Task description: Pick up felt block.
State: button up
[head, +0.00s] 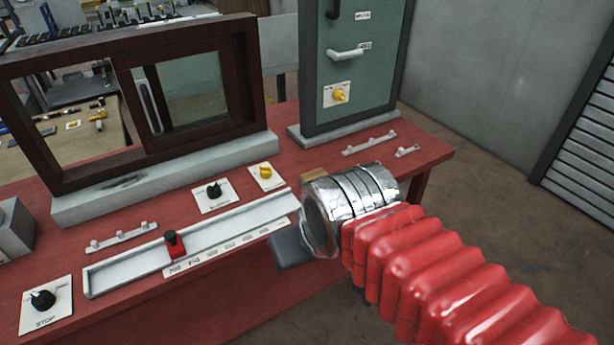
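My arm comes in from the lower right in a red ribbed sleeve with a silver cuff at its end. My gripper (318,226) is at this cuff, above the red table's front edge; its fingers cannot be made out. A dark grey piece (290,250) shows just below and left of the cuff; I cannot tell whether it is part of my gripper or a separate thing. A small tan block-like piece (313,174) lies on the table behind the cuff, partly hidden by it. I cannot tell whether either is the felt block.
The red table (226,272) carries a rail with a red slider (174,246), several knob plates and peg strips. A dark framed sliding window (140,100) stands at back left. A green door panel (357,65) stands behind the cuff. Floor is open at right.

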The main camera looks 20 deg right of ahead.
aim_at(320, 171)
jog(key=i, duration=0.9)
jog(key=z, duration=0.05)
